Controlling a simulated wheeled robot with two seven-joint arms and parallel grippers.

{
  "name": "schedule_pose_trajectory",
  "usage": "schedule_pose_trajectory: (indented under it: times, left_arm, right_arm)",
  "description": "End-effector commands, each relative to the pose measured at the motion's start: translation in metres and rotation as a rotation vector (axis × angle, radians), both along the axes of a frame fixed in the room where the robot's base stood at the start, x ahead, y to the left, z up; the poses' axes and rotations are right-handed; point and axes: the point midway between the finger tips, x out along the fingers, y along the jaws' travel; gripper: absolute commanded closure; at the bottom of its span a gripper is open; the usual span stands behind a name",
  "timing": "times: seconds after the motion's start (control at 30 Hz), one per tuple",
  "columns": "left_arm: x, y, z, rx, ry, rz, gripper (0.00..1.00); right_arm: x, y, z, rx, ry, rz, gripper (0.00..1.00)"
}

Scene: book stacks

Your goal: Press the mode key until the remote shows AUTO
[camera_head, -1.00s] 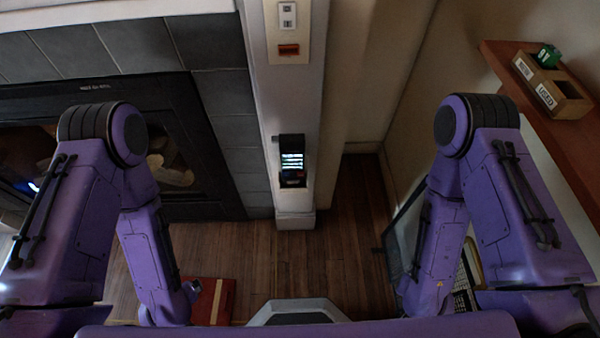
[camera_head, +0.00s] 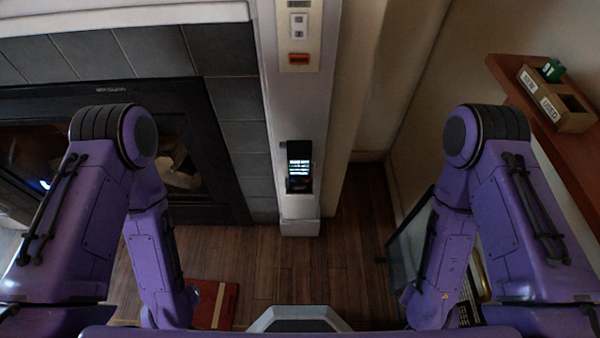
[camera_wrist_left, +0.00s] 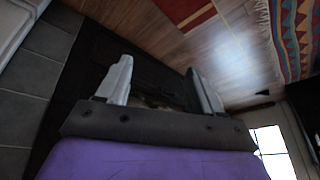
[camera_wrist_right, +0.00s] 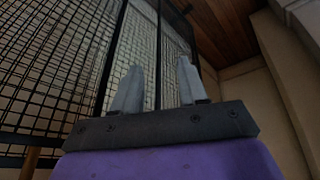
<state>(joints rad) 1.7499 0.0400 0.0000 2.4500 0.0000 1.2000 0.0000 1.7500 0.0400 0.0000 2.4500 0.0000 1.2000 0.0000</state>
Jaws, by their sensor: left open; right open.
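A small dark device with a lit screen (camera_head: 299,166), which looks like the remote, is mounted low on the white pillar ahead in the head view. Its screen text is too small to read, and I cannot make out a mode key. My left gripper (camera_wrist_left: 158,88) is open and empty in the left wrist view, well away from the device. My right gripper (camera_wrist_right: 158,88) is open and empty in the right wrist view, facing a dark wire mesh. Neither gripper's fingers show in the head view.
A white switch plate with an orange switch (camera_head: 299,59) sits higher on the pillar (camera_head: 295,110). A dark fireplace (camera_head: 215,180) is at left. A wooden shelf (camera_head: 545,140) at right holds a labelled box (camera_head: 560,108) and a green block (camera_head: 551,70). A red book-like object (camera_head: 215,304) lies on the floor.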

Motion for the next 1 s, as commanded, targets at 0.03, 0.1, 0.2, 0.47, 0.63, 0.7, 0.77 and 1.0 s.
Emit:
schedule_pose_trajectory:
  times: [0.03,0.1,0.2,0.47,0.63,0.7,0.77,1.0]
  left_arm:
    - [0.0000,0.0000,0.0000,0.000,0.000,0.000,0.51]
    - [0.0000,0.0000,0.0000,0.000,0.000,0.000,0.74]
    - [0.0000,0.0000,0.0000,0.000,0.000,0.000,1.00]
    - [0.0000,0.0000,0.0000,0.000,0.000,0.000,1.00]
    - [0.0000,0.0000,0.0000,0.000,0.000,0.000,1.00]
    - [0.0000,0.0000,0.0000,0.000,0.000,0.000,1.00]
    - [0.0001,0.0000,0.0000,0.000,0.000,0.000,1.00]
    - [0.0001,0.0000,0.0000,0.000,0.000,0.000,1.00]
  right_arm:
    - [0.0000,0.0000,0.0000,0.000,0.000,0.000,0.57]
    - [-0.0001,0.0001,0.0000,0.000,0.000,0.000,0.57]
    - [0.0000,0.0000,0.0000,0.000,0.000,0.000,0.57]
    - [0.0000,0.0000,0.0000,0.000,0.000,0.000,0.57]
    - [0.0000,0.0000,0.0000,0.000,0.000,0.000,0.57]
    - [0.0000,0.0000,0.0000,0.000,0.000,0.000,0.57]
    - [0.0000,0.0000,0.0000,0.000,0.000,0.000,0.57]
    - [0.0000,0.0000,0.0000,0.000,0.000,0.000,0.57]
